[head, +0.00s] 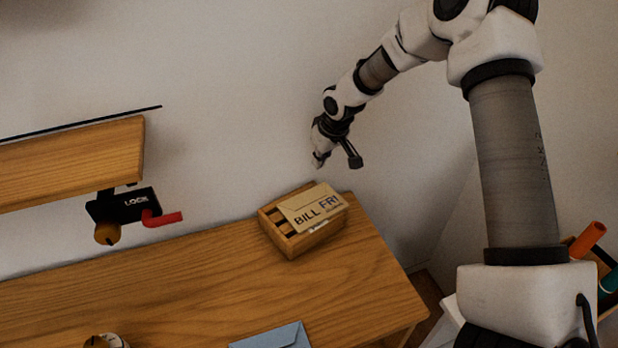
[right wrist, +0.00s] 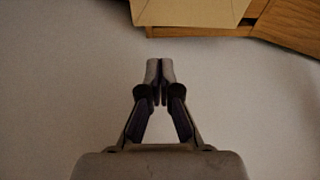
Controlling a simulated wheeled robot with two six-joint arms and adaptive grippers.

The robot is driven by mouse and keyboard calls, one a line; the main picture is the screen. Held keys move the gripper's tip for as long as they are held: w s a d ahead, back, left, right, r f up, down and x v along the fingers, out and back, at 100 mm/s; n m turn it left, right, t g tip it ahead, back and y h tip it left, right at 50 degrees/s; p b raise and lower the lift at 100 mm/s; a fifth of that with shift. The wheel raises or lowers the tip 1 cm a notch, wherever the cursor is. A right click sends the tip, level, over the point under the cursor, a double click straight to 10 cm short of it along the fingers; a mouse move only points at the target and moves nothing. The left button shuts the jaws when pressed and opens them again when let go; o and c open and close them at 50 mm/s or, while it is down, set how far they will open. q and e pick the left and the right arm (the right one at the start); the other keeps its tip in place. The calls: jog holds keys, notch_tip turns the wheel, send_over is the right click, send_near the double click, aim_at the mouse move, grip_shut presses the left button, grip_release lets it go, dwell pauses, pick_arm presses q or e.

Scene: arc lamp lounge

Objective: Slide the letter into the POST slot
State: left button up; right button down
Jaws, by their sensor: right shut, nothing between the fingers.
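A tan letter marked "BILL FRI" (head: 312,207) lies tilted across the top of a wooden slotted box (head: 294,245) at the right end of the wooden desk. Its edge also shows at the top of the right wrist view (right wrist: 190,12). A label on the box's front is mostly covered and I cannot read it. My right gripper (head: 319,162) is above and behind the box near the wall, apart from the letter. Its fingers are together and empty in the right wrist view (right wrist: 160,68). My left gripper is out of view.
A blue envelope (head: 272,337) lies at the desk's front edge. A wooden shelf (head: 75,160) is at the left, with a black "LOCK" fixture (head: 124,205) and red lever (head: 163,218) under it. The desk (head: 190,285) is clear in the middle.

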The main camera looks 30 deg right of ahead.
aim_at(309, 185)
jog(key=x, duration=0.9)
jog(key=shift+w+f+p, duration=0.25)
jog(key=shift+f+p, duration=0.1)
jog(key=shift+s+r, duration=0.1)
